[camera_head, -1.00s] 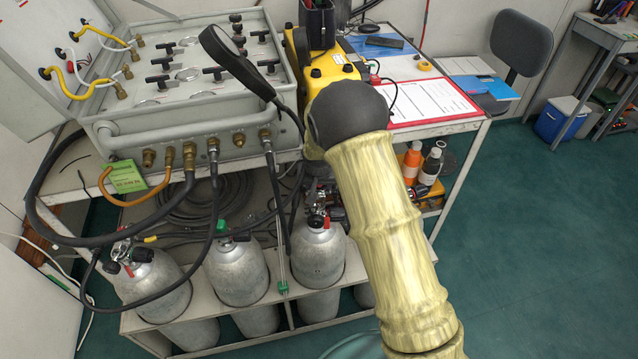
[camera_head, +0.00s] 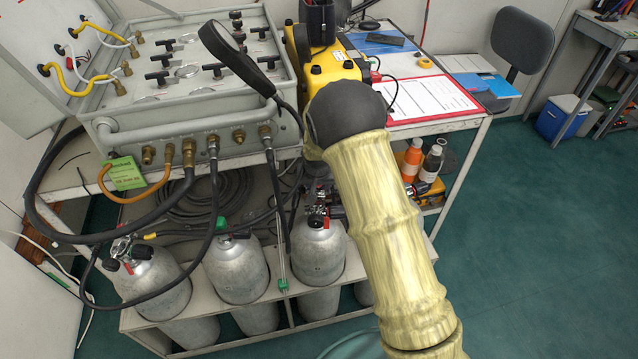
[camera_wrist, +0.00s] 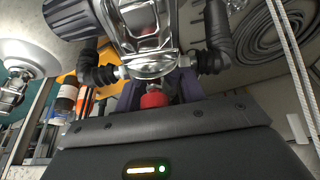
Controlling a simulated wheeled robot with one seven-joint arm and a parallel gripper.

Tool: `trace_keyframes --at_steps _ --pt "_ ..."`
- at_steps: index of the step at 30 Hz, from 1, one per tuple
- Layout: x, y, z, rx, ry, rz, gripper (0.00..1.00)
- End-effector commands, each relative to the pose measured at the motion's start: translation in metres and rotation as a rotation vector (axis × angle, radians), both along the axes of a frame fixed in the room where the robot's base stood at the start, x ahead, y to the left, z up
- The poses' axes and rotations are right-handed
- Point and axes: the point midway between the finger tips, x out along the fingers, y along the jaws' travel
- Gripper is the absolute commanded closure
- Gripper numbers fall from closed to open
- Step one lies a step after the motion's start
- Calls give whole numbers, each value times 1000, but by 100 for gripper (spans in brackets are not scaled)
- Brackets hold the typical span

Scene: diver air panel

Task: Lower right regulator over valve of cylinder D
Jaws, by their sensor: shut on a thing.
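In the wrist view my gripper (camera_wrist: 155,92) is shut on a chrome regulator (camera_wrist: 150,42) with black hose ends on both sides and a red part below it. There, three grey cylinders stand in the rack: the left one (camera_head: 150,283) carries a hosed regulator (camera_head: 125,252), the middle one (camera_head: 236,272) has a green cap, and the third (camera_head: 318,256) has black and chrome fittings (camera_head: 317,208) on top. A further cylinder (camera_head: 364,293) is mostly hidden by my arm. I cannot read which is D.
The air panel (camera_head: 190,85) sits on the bench above the rack, with black hoses hanging before the cylinders. The green floor at right is clear.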

Motion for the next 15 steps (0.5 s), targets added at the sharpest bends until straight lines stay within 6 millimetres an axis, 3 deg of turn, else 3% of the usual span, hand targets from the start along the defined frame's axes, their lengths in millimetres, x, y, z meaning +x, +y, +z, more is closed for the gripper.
trace_keyframes --at_steps 15 --pt "1 0 -4 0 -2 -1 100"
